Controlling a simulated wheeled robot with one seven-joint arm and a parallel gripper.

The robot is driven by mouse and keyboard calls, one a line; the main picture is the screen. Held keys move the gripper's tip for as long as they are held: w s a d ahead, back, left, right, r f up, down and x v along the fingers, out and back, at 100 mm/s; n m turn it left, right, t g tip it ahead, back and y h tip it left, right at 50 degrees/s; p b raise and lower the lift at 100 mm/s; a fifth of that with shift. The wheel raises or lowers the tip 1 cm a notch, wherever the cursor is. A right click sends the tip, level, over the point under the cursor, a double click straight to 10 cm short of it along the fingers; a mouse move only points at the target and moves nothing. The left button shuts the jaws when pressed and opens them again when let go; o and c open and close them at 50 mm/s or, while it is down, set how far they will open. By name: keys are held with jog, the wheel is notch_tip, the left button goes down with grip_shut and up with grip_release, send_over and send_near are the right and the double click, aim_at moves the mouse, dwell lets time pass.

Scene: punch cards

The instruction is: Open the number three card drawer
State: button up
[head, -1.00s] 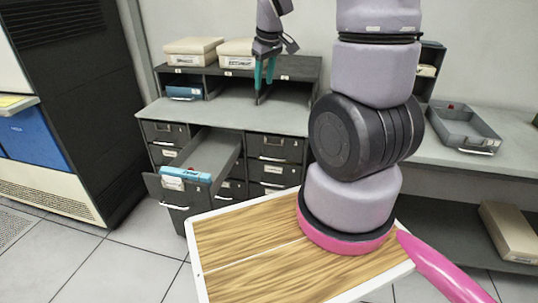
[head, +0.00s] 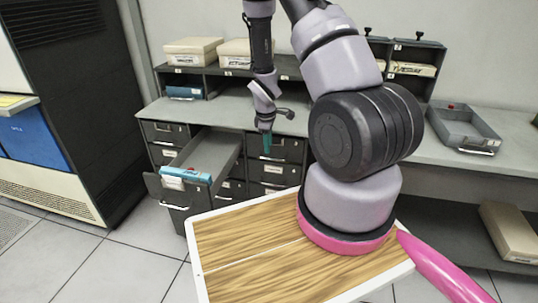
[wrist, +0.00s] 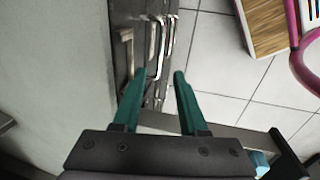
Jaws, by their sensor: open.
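A dark grey card cabinet (head: 215,118) has two columns of drawers under its grey top. A left-column drawer (head: 228,158) is pulled far out, with a light blue card item (head: 187,174) across its front end. The top right drawer (head: 287,148) and the drawer below it (head: 282,172) are shut. I cannot read the drawer numbers. My gripper (head: 267,143), with green fingers, is open, pointing down at the top right drawer's front. In the wrist view my gripper (wrist: 158,75) has its fingers apart near several metal handles (wrist: 162,45); contact is unclear.
My wooden-topped base (head: 250,235) stands before the cabinet. The open drawer juts out left of my gripper. A grey tray (head: 465,128) lies on the right counter. Cardboard-coloured boxes (head: 192,48) sit on the shelf. Tiled floor (head: 125,265) is clear at lower left.

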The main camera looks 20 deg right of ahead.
jog(key=f, duration=0.3)
jog(key=w+f, duration=0.1)
jog(key=f, duration=0.1)
jog(key=shift+d+f, duration=0.3)
jog(key=shift+d, duration=0.05)
grip_shut()
dwell(1.1)
